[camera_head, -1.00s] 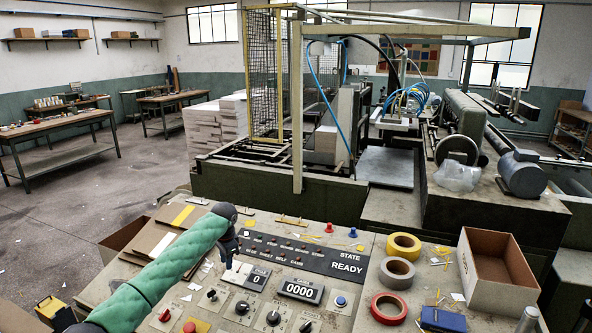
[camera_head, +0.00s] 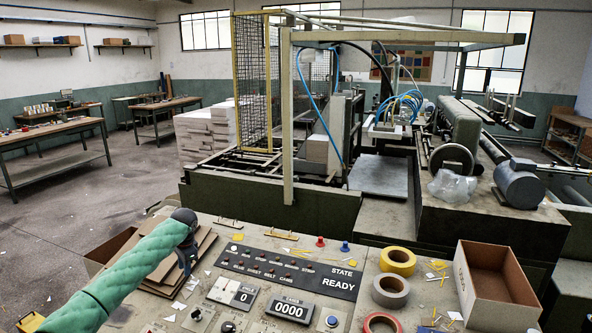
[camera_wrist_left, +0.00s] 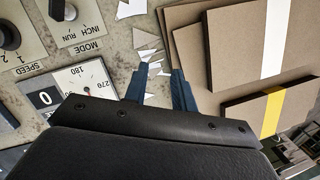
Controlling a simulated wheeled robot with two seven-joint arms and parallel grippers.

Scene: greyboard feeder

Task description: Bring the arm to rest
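My left arm, in a green padded sleeve, reaches in from the lower left of the head view. My left gripper (camera_head: 186,264) hangs above the left part of the control console (camera_head: 262,252), beside a stack of brown boards. In the left wrist view its two dark blue fingers (camera_wrist_left: 158,88) stand apart with nothing between them. Below them are the console's pale top and white paper scraps (camera_wrist_left: 150,55). My right gripper does not show.
Console knobs (camera_wrist_left: 57,10) and a dial (camera_wrist_left: 87,83) lie close left of the fingers. Brown boards (camera_wrist_left: 190,52) lie close right. Tape rolls (camera_head: 397,261) and an open cardboard box (camera_head: 492,280) sit on the console's right. The feeder machine (camera_head: 290,190) stands behind.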

